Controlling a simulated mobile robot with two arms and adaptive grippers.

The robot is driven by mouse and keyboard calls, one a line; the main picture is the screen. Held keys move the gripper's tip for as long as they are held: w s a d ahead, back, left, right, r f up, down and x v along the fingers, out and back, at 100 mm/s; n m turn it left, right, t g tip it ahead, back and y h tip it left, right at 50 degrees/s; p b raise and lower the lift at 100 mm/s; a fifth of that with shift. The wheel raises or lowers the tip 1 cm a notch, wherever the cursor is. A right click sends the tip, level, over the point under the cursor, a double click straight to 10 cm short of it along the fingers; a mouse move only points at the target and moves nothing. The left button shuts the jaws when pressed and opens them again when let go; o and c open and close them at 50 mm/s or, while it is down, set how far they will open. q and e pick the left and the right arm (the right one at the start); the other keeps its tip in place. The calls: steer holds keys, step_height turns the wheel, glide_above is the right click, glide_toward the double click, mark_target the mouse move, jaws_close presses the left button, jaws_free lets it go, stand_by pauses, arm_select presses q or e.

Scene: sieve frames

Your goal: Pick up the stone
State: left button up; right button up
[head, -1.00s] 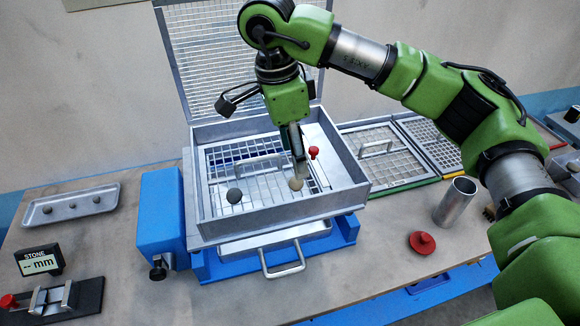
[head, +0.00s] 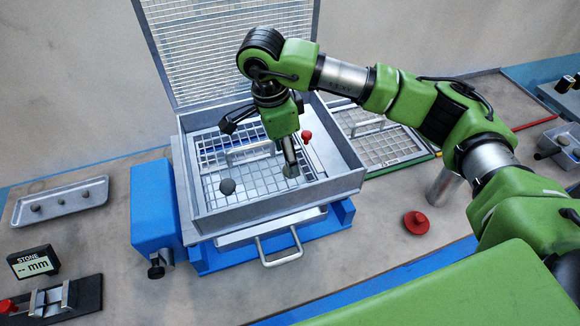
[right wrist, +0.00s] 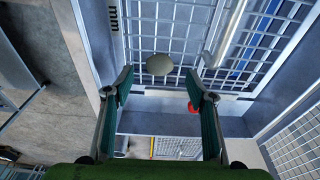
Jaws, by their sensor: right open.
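A dark round stone (head: 227,187) lies on the mesh floor of the square metal sieve frame (head: 205,222). A paler, oval stone (right wrist: 159,64) shows in the right wrist view, on the mesh, ahead of and between the open fingers. In the head view this paler stone is mostly hidden by the fingers. My right gripper (right wrist: 159,92) is open and empty and points down into the frame; it shows also in the head view (head: 289,160), right of the dark stone. My left gripper is not in view.
A raised mesh lid (head: 235,45) stands behind the frame. A red knob (head: 306,135) is near its right wall. A tray of small stones (head: 60,203), a STONE display (head: 34,263) and a clamp (head: 55,300) are at left. A red lid (head: 415,222) lies at right.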

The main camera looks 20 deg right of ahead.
steer(key=f, duration=0.1)
steer(key=f+p, duration=0.2)
steer(key=shift+s+d+f, duration=0.1)
steer(key=shift+d+f, duration=0.1)
steer(key=shift+d, duration=0.05)
steer(key=shift+f, duration=0.55)
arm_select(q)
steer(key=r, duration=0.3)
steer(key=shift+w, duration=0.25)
arm_select(e)
steer(key=c, duration=1.2)
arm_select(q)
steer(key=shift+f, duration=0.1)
